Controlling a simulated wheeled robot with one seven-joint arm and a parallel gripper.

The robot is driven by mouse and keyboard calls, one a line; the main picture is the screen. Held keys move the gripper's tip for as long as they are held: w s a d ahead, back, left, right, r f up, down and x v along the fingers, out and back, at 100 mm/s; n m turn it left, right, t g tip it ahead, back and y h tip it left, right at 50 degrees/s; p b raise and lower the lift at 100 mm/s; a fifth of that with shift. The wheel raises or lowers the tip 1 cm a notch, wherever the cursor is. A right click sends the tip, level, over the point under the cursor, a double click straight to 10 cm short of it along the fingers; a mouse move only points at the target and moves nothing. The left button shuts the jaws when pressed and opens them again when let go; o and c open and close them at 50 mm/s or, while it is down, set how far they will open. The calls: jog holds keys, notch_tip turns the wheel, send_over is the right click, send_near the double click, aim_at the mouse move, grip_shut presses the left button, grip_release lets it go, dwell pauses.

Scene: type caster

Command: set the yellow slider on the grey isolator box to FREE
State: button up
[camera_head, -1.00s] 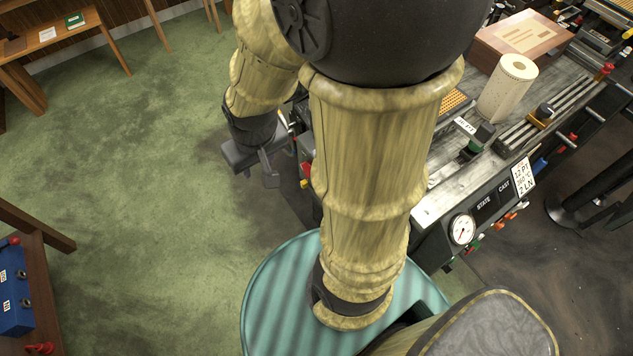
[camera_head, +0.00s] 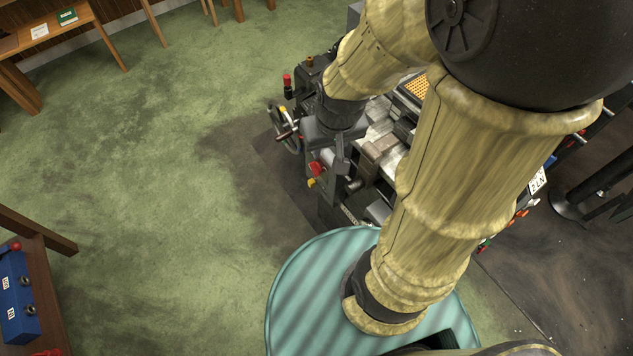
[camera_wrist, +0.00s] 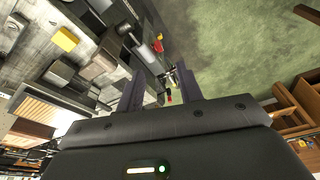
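My gripper (camera_head: 341,158) is over the left end of the machine in the head view, partly hidden by my own wrist. In the wrist view its two fingers (camera_wrist: 160,88) stand apart with nothing held between them. A yellow block (camera_wrist: 66,40) sits on a grey part at the upper left of the wrist view, outside the fingers. I cannot tell whether it is the slider. I cannot make out the grey isolator box or any FREE marking for certain in either view. My arm covers much of the machine.
The machine (camera_head: 385,150) has a handwheel (camera_head: 284,130), a red knob (camera_head: 316,168) and a small yellow knob (camera_head: 311,183) at its left end. Open green floor (camera_head: 150,190) lies to the left. A blue box (camera_head: 17,300) stands at the lower left.

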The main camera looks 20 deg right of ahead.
jog(key=shift+d, duration=0.1)
jog(key=shift+o, duration=0.6)
jog(key=w+a+f+n+g+h+b, duration=0.1)
jog(key=w+f+n+g+h+b, duration=0.2)
jog(key=f+b, duration=0.7)
jog(key=w+a+f+n+h+b, duration=0.25)
jog(key=f+n+b, duration=0.35)
jog(key=f, duration=0.6)
jog(key=w+a+f+n+g+h+b, duration=0.1)
jog(key=w+f+n+g+h+b, duration=0.2)
jog(key=f+b, duration=0.75)
jog(key=w+a+f+n+t+h+b, duration=0.3)
jog(key=a+f+b, duration=0.3)
jog(key=f+b, duration=0.2)
jog(key=w+a+f+n+t+h+b, duration=0.4)
jog(key=f+b, duration=0.4)
jog(key=f, duration=0.3)
jog(key=a+n+t+h, duration=0.1)
jog(key=a+n+t, duration=0.1)
jog(key=shift+f+n+h+b, duration=0.15)
jog(key=shift+n+h+b, duration=0.15)
jog(key=shift+h+b, duration=0.05)
jog(key=shift+w, duration=0.1)
